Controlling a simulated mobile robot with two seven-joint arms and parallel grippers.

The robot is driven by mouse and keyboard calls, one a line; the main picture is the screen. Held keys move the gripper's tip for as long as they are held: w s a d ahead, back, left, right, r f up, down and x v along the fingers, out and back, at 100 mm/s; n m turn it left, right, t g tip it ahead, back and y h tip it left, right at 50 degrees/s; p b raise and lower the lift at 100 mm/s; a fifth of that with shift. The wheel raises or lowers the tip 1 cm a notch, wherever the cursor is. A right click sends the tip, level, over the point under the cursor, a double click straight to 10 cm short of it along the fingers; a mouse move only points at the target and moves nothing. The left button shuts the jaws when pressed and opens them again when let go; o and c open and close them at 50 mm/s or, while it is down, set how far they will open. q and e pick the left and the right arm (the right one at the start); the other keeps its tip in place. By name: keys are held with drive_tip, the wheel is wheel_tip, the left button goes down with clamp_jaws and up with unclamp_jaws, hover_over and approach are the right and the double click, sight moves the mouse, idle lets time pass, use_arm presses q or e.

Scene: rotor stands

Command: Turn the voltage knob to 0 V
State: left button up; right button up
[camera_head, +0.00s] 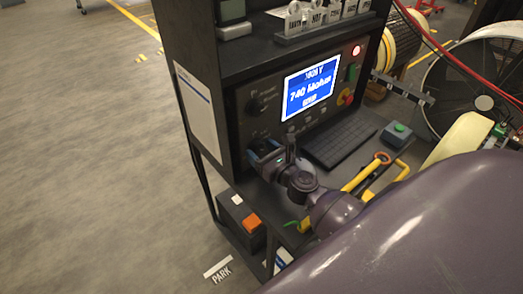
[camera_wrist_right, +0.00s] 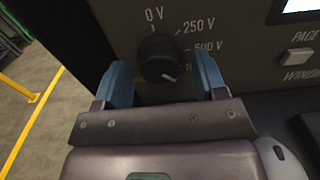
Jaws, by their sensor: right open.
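The voltage knob (camera_wrist_right: 157,55) is round and black, on the dark panel in the right wrist view. Its white mark points down and to the right, away from the 0 V label (camera_wrist_right: 154,14) above it. The labels 250 V and 500 V run down its right side; a lower label is partly hidden by a finger. My right gripper (camera_wrist_right: 164,68) is open, its blue fingers on either side of the knob; I cannot tell whether they touch it. In the head view, the right gripper (camera_head: 264,153) is at the panel's lower left and hides the knob. My left gripper is not in view.
A blue screen (camera_head: 310,89) and another black knob (camera_head: 257,105) are on the panel. A keyboard (camera_head: 340,139) lies on the shelf to the right. A pale button (camera_wrist_right: 297,58) is right of the voltage knob. The floor (camera_head: 90,150) at left is clear.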

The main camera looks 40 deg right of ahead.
drive_tip(key=c, duration=0.8)
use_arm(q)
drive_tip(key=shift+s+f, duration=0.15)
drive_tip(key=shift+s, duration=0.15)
use_arm(e)
drive_tip(key=shift+c, duration=0.6)
